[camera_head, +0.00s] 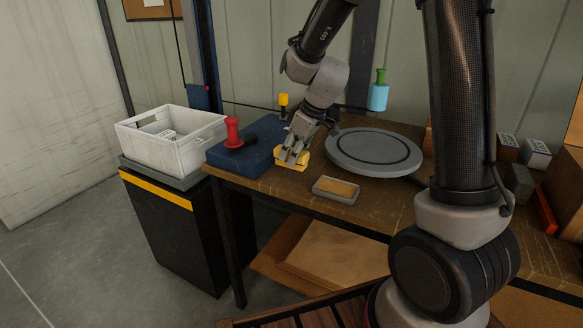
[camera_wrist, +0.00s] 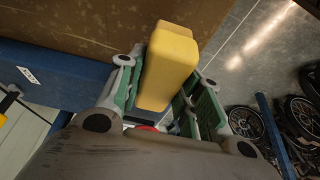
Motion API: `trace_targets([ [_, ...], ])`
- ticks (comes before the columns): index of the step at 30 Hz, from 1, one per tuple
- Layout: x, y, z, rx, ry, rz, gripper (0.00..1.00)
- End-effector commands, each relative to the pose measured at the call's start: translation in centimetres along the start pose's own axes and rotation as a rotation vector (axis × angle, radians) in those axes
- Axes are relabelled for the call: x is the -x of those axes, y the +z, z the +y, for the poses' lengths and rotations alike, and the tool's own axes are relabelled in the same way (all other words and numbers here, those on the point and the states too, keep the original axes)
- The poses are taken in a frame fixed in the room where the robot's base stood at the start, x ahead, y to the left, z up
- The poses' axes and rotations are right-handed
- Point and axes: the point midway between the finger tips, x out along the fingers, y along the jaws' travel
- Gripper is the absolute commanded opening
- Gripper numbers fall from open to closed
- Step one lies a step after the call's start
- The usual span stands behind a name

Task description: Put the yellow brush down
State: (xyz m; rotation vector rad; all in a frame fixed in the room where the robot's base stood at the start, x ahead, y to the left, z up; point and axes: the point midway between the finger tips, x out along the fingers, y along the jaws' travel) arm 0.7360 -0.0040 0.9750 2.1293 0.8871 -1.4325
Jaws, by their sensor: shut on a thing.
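The yellow brush (camera_head: 303,157) is a blocky yellow piece held between the fingers of my gripper (camera_head: 291,155). In the wrist view the brush (camera_wrist: 170,62) sits between the green-lined fingers of my gripper (camera_wrist: 165,75), with its near end plainly seen. My gripper points down over the front left part of the wooden table (camera_head: 375,216), just right of the blue block. The brush is low, at or close above the tabletop; I cannot tell whether it touches. The fingers hide part of it.
A blue block (camera_head: 248,160) carrying a red-handled tool (camera_head: 233,132) is close on the left. A round grey turntable (camera_head: 373,150) stands right, and a grey tray with a tan pad (camera_head: 336,190) in front. A white crate (camera_head: 170,138) is far left. Bare tabletop lies between block and tray.

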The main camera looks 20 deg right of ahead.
Motion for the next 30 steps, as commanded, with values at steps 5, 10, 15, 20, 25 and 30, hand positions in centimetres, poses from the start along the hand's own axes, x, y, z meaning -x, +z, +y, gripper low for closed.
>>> trace_targets([
  [5, -1.9, 0.8, 0.0, -0.001, -0.001, -0.001, 0.04],
  [10, -4.0, 1.6, 0.1, -0.001, 0.0, 0.0, 0.04],
  [15, -4.3, 1.7, 0.1, 0.0, 0.001, 0.002, 0.04],
  [20, -4.4, 1.8, 0.1, 0.0, 0.001, 0.001, 0.04],
  [25, -4.6, 1.8, 0.1, 0.001, 0.001, 0.001, 0.5],
  [30, -4.6, 1.8, 0.1, 0.0, 0.001, 0.001, 0.57],
])
